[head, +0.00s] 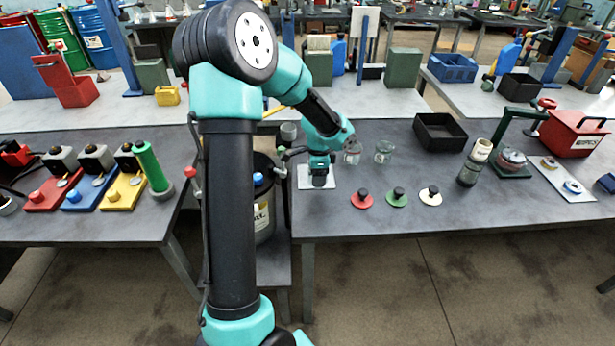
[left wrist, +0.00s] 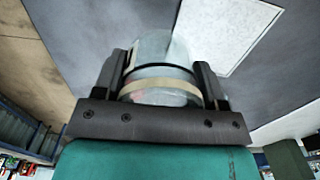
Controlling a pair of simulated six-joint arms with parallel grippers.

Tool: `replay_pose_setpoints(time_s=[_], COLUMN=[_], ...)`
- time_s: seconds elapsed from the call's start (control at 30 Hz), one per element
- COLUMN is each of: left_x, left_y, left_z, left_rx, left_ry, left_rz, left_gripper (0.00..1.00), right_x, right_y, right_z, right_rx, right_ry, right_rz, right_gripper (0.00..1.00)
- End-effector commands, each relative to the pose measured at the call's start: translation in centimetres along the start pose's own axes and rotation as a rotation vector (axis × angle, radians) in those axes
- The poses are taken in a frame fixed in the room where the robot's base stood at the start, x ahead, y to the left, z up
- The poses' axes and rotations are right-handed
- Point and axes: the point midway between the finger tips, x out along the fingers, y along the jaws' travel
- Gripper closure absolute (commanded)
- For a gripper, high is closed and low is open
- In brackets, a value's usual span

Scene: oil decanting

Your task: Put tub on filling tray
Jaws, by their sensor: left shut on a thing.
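My left gripper (head: 320,181) is over the white filling tray (head: 304,184) on the grey table. In the left wrist view my left gripper (left wrist: 160,88) is shut on a clear tub (left wrist: 160,50) with a tan band, one dark finger on each side. The filling tray (left wrist: 228,28) shows as a white plate just beyond the tub, to the upper right. The gripper hides most of the tub in the head view. I cannot tell whether the tub touches the tray. My right gripper is not in view.
Two clear jars (head: 384,152) (head: 352,153) stand right of the gripper. Red (head: 361,201), green (head: 397,197) and white (head: 430,196) knobbed lids lie in front. A dark drum (head: 264,212) stands left of the tray. A black bin (head: 440,132) is farther right.

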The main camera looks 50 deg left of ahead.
Motion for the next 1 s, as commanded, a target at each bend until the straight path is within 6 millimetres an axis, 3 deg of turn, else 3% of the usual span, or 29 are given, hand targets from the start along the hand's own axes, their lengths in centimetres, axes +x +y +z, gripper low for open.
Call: replay_pose_setpoints(time_s=[0.2,0.4,0.77,1.0], left_x=[-0.2,-0.1,-0.1,0.2], left_y=[5.6,8.0,8.0,5.2], left_z=[0.6,1.0,1.0,0.9], left_rx=[0.008,0.008,0.007,0.004], left_ry=[0.004,0.008,0.008,0.007], left_rz=[0.002,0.005,0.005,0.005], left_gripper=[0.59,0.59,0.59,0.59], right_x=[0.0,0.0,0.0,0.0], right_y=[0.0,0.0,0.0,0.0], right_z=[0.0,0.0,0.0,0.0], right_rx=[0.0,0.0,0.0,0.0], right_ry=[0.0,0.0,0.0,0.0], right_rz=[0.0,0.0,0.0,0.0], right_gripper=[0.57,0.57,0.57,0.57])
